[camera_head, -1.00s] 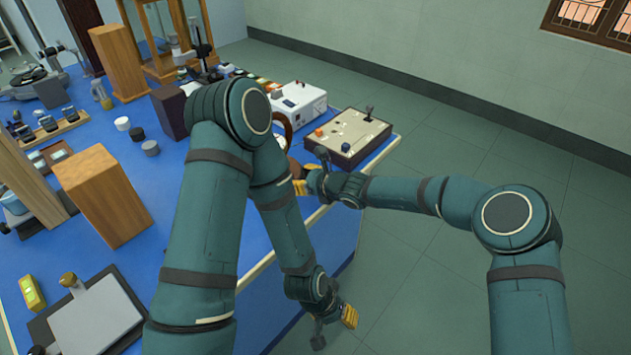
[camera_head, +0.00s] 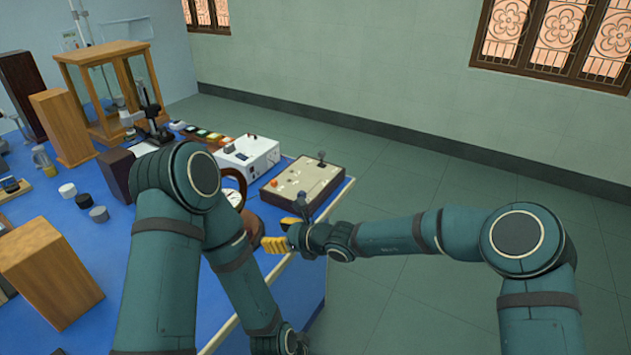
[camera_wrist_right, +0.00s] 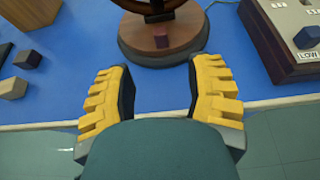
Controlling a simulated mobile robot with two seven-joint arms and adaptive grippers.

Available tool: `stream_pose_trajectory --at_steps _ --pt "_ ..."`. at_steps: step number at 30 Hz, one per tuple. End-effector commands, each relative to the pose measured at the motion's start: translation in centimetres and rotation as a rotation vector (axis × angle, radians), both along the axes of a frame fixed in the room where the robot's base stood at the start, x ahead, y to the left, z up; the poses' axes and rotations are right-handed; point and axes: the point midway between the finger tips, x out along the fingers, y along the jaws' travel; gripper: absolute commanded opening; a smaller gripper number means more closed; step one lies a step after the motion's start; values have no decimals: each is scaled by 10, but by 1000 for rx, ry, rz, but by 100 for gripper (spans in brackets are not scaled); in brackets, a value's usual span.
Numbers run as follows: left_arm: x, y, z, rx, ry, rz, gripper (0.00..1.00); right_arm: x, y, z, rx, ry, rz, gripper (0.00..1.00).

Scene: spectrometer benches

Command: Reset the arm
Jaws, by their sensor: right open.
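My right arm comes in from the right in the head view, and its yellow-fingered right gripper (camera_head: 275,240) is over the front edge of the blue bench (camera_head: 108,262). In the right wrist view my right gripper (camera_wrist_right: 160,95) is open, its two fingers wide apart with nothing between them. Beyond the fingertips stands a round brown wooden base (camera_wrist_right: 163,40) with a small dark red block on its front. My left arm (camera_head: 165,265) reaches over the bench from the lower left. Its gripper is out of the head view, below the lower edge.
A control box with a joystick (camera_head: 304,187) and a white instrument box (camera_head: 247,160) stand near the right gripper. Wooden blocks (camera_head: 48,270), a glass-and-wood case (camera_head: 84,60) and small cylinders (camera_head: 98,214) stand to the left. The floor (camera_head: 420,150) right of the bench is clear.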

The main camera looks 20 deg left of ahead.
Motion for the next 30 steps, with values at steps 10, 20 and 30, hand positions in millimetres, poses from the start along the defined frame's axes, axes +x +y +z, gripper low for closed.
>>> stream_pose_trajectory --at_steps 10,20,30 --pt "0 0 0 0 0 0 47 -42 -69 -75 -318 -180 215 53" --pt "0 0 0 0 0 0 47 -121 -225 -168 -791 -531 688 53" --pt "0 0 0 0 0 0 47 -199 -333 -190 -965 -897 1122 53"
